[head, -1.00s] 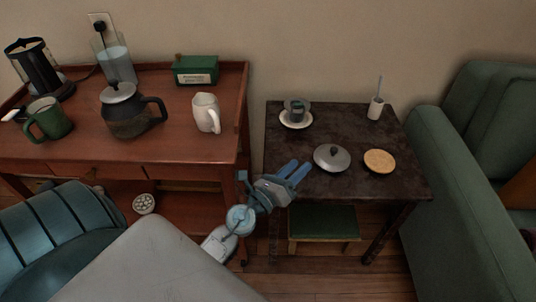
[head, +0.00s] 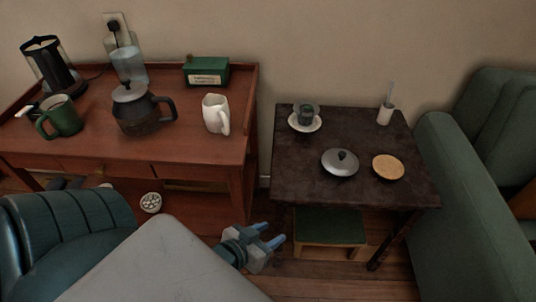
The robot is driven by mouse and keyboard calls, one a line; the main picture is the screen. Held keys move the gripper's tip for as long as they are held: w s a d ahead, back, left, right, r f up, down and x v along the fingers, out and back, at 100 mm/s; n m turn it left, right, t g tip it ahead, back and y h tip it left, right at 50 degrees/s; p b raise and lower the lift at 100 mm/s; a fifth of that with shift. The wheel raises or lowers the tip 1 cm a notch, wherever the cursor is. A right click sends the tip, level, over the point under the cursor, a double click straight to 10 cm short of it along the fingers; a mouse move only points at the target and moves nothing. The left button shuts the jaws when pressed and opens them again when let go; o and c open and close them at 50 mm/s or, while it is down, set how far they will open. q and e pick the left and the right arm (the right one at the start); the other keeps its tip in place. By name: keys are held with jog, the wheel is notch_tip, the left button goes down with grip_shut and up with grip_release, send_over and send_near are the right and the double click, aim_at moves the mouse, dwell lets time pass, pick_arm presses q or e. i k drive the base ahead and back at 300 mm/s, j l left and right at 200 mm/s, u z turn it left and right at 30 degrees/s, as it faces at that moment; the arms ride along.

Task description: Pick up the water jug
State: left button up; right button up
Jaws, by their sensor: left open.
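The water jug (head: 130,66), a tall clear vessel with bluish contents, stands upright at the back of the red-brown desk (head: 195,150), near the wall socket. Its lower part is partly hidden by the dark teapot (head: 140,112) in front of it. My left gripper (head: 271,234) is open and empty, with two blue fingers. It is low, in front of the gap between the desk and the dark side table (head: 300,165), far to the right of the jug and below it. My right gripper is not in view.
A green mug (head: 62,118), a white mug (head: 214,112), a green box (head: 206,71) and a black kettle (head: 50,65) share the desk. A teal chair (head: 75,230) stands in front. A green stool (head: 330,228) is under the side table; a green sofa (head: 465,190) stands right.

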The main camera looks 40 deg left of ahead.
aim_at(123, 49)
jog(key=u, duration=2.1)
